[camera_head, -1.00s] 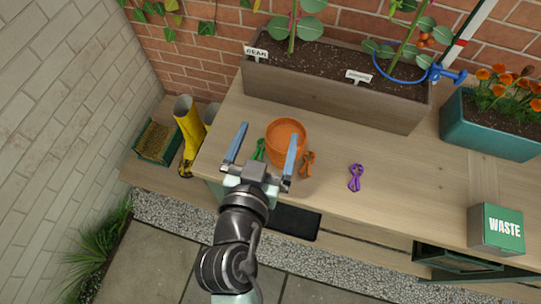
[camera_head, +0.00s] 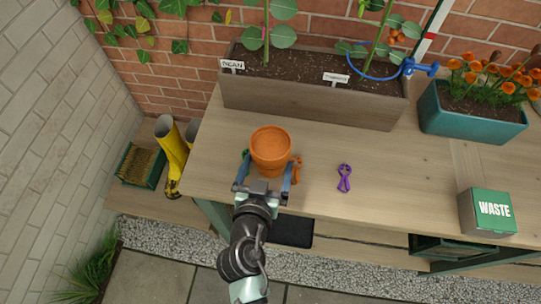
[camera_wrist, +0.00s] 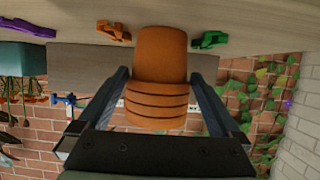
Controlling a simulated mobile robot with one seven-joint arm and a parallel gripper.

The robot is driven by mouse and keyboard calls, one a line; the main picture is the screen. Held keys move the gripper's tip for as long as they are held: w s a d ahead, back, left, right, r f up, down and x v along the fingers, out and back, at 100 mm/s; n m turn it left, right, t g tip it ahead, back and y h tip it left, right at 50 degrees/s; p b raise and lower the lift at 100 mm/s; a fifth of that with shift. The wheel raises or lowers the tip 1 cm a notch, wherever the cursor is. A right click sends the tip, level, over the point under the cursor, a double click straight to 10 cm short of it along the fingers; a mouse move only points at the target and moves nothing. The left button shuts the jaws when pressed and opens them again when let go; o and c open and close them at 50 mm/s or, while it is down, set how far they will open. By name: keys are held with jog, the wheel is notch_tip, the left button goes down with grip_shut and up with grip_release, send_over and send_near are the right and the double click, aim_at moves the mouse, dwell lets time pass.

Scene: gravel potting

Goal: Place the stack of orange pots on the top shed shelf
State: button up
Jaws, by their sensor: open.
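The stack of orange pots (camera_head: 270,148) stands on the wooden bench near its left end. In the wrist view the stack (camera_wrist: 158,80) shows several rims and lies between my gripper's two fingers. My gripper (camera_head: 265,172) is open, with one blue finger on each side of the stack. The wrist view shows gaps between the stack and the fingers (camera_wrist: 160,95), so it does not look gripped. The top shed shelf cannot be made out in these views.
An orange clip (camera_head: 297,168) lies right of the stack, a green clip (camera_wrist: 209,41) on its other side. A purple clip (camera_head: 344,178) lies farther right. A brown planter (camera_head: 310,103) stands behind. A green WASTE box (camera_head: 487,212) stands at right.

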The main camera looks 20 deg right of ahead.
aim_at(273, 147)
jog(key=shift+x, duration=1.95)
jog(key=shift+r, duration=0.15)
jog(key=c, duration=1.3)
